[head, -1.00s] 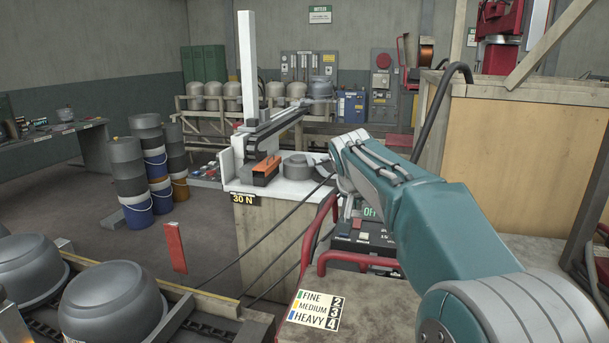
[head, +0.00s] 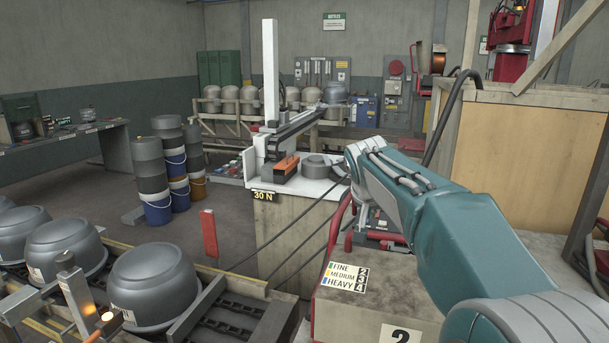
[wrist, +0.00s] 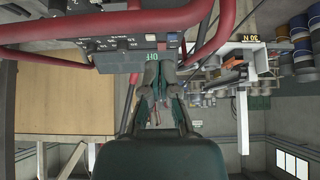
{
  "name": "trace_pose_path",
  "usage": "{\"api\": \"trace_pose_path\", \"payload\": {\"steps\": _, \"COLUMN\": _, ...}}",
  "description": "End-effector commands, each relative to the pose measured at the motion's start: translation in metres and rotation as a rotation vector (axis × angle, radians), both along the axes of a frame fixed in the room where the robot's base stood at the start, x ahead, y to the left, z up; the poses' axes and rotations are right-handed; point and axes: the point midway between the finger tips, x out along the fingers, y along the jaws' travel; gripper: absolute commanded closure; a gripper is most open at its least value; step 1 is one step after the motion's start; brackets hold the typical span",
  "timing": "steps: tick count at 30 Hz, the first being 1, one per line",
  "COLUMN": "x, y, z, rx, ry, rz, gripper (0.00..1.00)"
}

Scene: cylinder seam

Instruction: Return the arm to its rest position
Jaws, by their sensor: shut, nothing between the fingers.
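My teal arm reaches forward from the lower right of the head view, its forearm sloping up to a bend in front of the white-topped bench. My gripper is hidden behind the arm there. In the wrist view my gripper (wrist: 160,84) shows at the centre, its fingers together and nothing between them. That view is upside down. A control box with a green "OFF" display (wrist: 148,57) and red tube rails (wrist: 110,30) appear just beyond the fingers; I cannot tell the exact gap.
A bench with a "30 N" sign (head: 263,196) stands ahead. A table with a FINE/MEDIUM/HEAVY label (head: 346,277) is below my arm. A conveyor with grey pots (head: 153,285) lies left. A wooden crate (head: 520,150) stands right. Floor is open near the stacked drums (head: 152,185).

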Motion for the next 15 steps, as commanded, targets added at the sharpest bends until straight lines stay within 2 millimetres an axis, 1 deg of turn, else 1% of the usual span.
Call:
{"api": "trace_pose_path", "payload": {"steps": 3, "x": -0.013, "y": -0.005, "z": 0.002, "rx": 0.001, "ry": 0.008, "rz": 0.008, "gripper": 1.0}}
{"api": "trace_pose_path", "payload": {"steps": 8, "x": -0.035, "y": -0.007, "z": 0.004, "rx": 0.001, "ry": 0.021, "rz": 0.026, "gripper": 1.0}}
{"api": "trace_pose_path", "payload": {"steps": 11, "x": -0.053, "y": -0.007, "z": 0.005, "rx": 0.001, "ry": 0.03, "rz": 0.04, "gripper": 1.0}}
{"api": "trace_pose_path", "payload": {"steps": 14, "x": -0.074, "y": -0.009, "z": 0.004, "rx": 0.0, "ry": 0.042, "rz": 0.057, "gripper": 1.0}}
{"api": "trace_pose_path", "payload": {"steps": 15, "x": -0.084, "y": -0.01, "z": 0.004, "rx": 0.001, "ry": 0.047, "rz": 0.065, "gripper": 1.0}}
